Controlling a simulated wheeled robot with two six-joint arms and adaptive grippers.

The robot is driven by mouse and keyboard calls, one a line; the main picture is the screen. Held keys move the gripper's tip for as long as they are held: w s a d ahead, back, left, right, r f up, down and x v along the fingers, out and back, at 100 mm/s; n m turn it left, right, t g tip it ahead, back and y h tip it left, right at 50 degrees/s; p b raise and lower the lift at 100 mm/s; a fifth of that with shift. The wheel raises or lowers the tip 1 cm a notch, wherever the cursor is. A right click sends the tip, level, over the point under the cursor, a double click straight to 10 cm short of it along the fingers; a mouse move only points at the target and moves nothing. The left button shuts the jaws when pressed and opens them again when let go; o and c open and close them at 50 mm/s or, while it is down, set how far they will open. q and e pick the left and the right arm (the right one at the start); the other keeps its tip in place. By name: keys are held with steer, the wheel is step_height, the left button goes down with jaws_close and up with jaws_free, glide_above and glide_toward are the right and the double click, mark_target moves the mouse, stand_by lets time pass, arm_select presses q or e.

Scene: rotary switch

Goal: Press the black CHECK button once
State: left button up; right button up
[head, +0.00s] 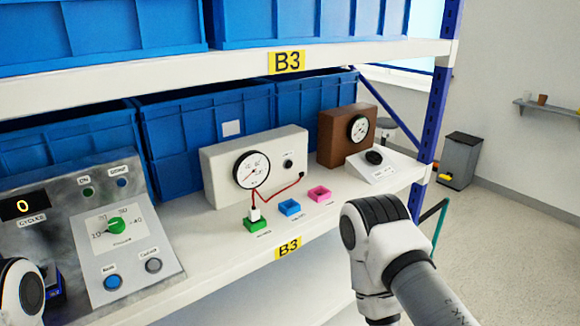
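A large black round button or knob (374,157) sits on a low white sloped box (372,168) at the right end of the shelf. A smaller black round control (288,163) is on the front of the white gauge box (220,172). I cannot read a CHECK label on either. My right arm shows at the lower right, below and in front of the sloped box; its gripper is not in view. Only a piece of my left arm shows at the lower left corner; its gripper is not in view either.
A grey console (60,250) with a green dial (117,226) and several buttons stands at the left. Green (255,224), blue (289,208) and pink (319,194) blocks sit before the gauge box. A brown gauge box (335,145) and blue post (433,110) are near the sloped box.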

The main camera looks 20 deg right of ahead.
jaws_close()
stand_by(1.0)
